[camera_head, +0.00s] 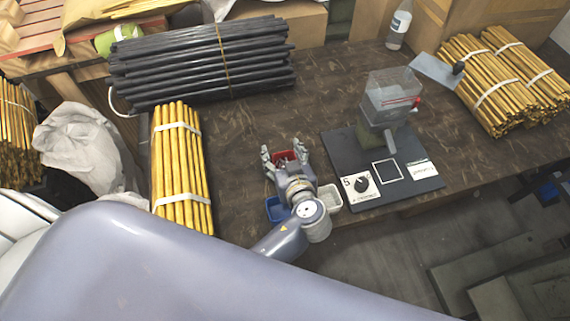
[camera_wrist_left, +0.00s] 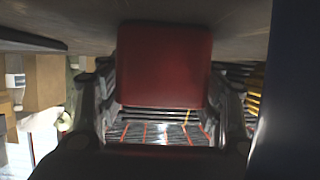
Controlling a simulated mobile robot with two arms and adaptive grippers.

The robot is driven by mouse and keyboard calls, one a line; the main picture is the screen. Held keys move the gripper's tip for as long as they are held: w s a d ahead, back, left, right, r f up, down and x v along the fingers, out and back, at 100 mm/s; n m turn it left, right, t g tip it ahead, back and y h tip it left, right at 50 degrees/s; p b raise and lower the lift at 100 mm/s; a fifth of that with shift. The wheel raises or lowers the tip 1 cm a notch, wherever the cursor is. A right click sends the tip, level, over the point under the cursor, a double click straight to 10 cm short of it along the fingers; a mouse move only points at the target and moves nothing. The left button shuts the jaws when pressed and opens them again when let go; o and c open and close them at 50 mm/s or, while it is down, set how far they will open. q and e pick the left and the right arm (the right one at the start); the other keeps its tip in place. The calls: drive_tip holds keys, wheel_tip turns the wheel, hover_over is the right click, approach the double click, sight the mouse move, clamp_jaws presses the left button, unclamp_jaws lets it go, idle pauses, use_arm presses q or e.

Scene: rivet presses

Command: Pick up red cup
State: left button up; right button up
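The red cup (camera_head: 286,156) stands on the dark brown table, partly hidden by my left gripper (camera_head: 285,154). That gripper is low over the table, with one finger on each side of the cup. In the left wrist view the red cup (camera_wrist_left: 163,65) fills the middle, between the spread fingers of the left gripper (camera_wrist_left: 163,95). The fingers look open around the cup; a small gap shows in the head view. My right gripper is not in view.
A blue bin (camera_head: 277,209) and a white bin (camera_head: 330,198) sit close beside my left wrist. A press on a black base (camera_head: 383,165) stands to the right. Yellow rods (camera_head: 180,168) lie left, and black rods (camera_head: 200,65) lie behind.

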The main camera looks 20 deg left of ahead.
sight(283, 161)
use_arm(q)
drive_tip(key=c, duration=0.4)
drive_tip(key=shift+r, duration=0.4)
wheel_tip(283, 161, up, 9)
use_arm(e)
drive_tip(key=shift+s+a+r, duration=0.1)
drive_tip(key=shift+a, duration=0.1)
use_arm(q)
drive_tip(key=shift+r, duration=0.1)
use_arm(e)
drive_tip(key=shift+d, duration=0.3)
